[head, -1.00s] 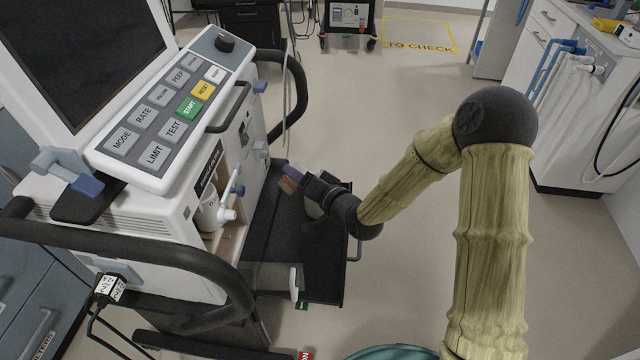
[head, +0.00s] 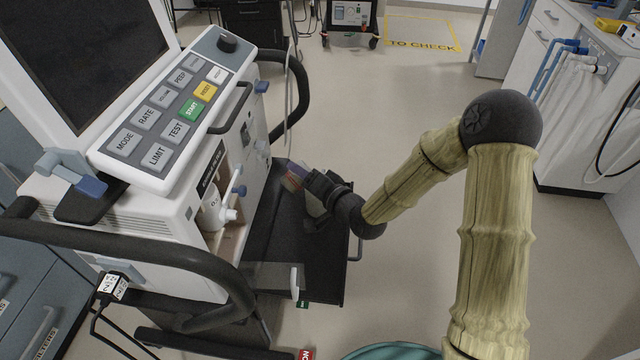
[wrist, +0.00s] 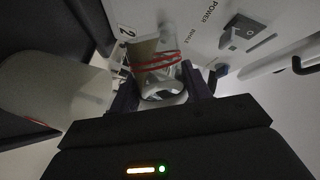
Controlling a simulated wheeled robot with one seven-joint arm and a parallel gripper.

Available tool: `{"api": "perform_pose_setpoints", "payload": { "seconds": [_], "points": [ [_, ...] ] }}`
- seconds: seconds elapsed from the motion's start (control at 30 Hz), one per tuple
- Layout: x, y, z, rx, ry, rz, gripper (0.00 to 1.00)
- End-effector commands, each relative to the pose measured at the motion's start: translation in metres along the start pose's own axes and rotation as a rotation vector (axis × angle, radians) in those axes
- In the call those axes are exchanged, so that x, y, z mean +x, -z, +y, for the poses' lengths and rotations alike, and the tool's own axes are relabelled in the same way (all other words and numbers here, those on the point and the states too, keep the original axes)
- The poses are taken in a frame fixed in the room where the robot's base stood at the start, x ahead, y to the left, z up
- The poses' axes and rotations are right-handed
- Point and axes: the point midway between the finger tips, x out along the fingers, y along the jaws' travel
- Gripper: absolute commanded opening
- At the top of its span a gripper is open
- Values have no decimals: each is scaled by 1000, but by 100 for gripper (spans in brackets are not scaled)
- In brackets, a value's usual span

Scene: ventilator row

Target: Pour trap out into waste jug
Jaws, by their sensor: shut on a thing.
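My gripper (head: 303,175) is over the black tray at the ventilator's side. It is shut on a small clear trap (wrist: 157,65), with red bands and a tan content, between its two fingers in the wrist view. A pale translucent vessel, which looks like the waste jug (wrist: 50,92), is at the left of the wrist view, apart from the trap. In the head view it (head: 314,207) is mostly hidden under my gripper. The trap's tilt is hard to tell.
The ventilator (head: 150,230) stands close on the left, with a white canister (head: 212,213) in its open recess. The black tray (head: 320,265) juts from its side. A black rail (head: 150,255) curves in front. Open floor (head: 430,270) lies right of the tray.

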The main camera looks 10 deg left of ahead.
Motion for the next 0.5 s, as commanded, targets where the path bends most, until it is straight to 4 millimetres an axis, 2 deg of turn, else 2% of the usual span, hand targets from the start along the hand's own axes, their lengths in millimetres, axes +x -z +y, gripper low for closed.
{"api": "perform_pose_setpoints", "payload": {
  "seconds": [0.5],
  "points": [
    [2, -2, -2, 68, 21, -5, 26]
  ]
}}
